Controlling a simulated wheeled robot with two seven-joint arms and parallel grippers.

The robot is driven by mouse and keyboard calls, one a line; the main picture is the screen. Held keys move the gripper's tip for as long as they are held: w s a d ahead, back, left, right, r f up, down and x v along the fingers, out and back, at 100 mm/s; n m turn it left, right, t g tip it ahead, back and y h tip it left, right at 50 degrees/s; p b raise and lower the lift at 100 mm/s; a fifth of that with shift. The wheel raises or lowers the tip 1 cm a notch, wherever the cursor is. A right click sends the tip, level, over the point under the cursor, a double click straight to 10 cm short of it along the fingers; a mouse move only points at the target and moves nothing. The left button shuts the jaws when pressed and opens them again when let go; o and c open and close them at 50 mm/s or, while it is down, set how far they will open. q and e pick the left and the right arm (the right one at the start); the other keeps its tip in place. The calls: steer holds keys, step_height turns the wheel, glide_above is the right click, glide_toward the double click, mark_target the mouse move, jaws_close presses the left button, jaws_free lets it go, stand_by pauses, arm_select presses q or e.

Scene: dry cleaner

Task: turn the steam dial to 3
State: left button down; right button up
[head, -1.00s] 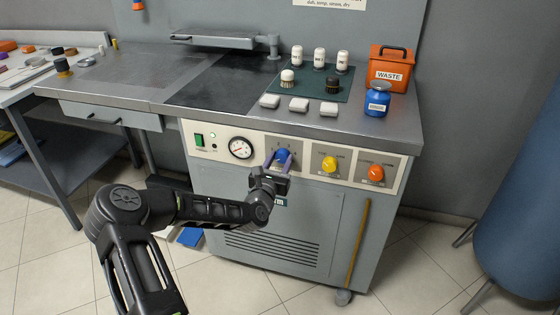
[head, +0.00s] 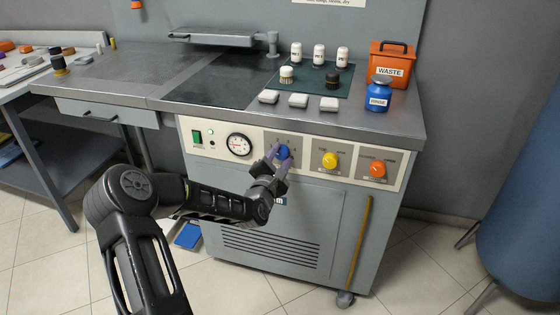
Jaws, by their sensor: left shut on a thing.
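The steam dial is a blue round knob (head: 284,152) on the cream front panel of the steel bench, between the pressure gauge and the yellow dial. My left gripper (head: 279,158) is at the knob, its purple-tinted fingers on either side of it, shut on it. The gripper is tilted, with its wrist below and left of the knob. The scale marks around the blue knob are too small and partly hidden to read. My right gripper is not in the head view.
A yellow dial (head: 330,160) and an orange dial (head: 377,169) sit to the right on the same panel. A pressure gauge (head: 239,145) is to the left. A wooden-handled tool (head: 360,240) leans on the cabinet front. The bench top above holds bottles and an orange waste bin (head: 391,64).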

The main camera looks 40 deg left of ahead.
arm_select(q)
steer(key=m+b, duration=0.2)
steer(key=m, duration=0.1)
steer(key=m+b, duration=0.1)
steer(key=shift+d+f+m, duration=0.1)
steer(key=shift+f+m, duration=0.15)
steer(key=shift+m, duration=0.15)
steer(key=m+b, duration=0.3)
steer(key=m, duration=0.1)
steer(key=shift+f+b, duration=0.15)
steer(key=shift+b, duration=0.2)
steer(key=m+b, duration=0.6)
steer(key=m, duration=0.1)
steer(key=shift+f+m+b, duration=0.15)
steer(key=shift+m+b, duration=1.65)
steer(key=shift+m, duration=0.4)
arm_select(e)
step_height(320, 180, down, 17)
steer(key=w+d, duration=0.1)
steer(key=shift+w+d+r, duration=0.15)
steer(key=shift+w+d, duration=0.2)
arm_select(q)
steer(key=c, duration=0.9)
jaws_free()
steer(key=shift+o, duration=0.2)
steer(key=shift+s+r, duration=0.1)
steer(key=shift+r, duration=0.1)
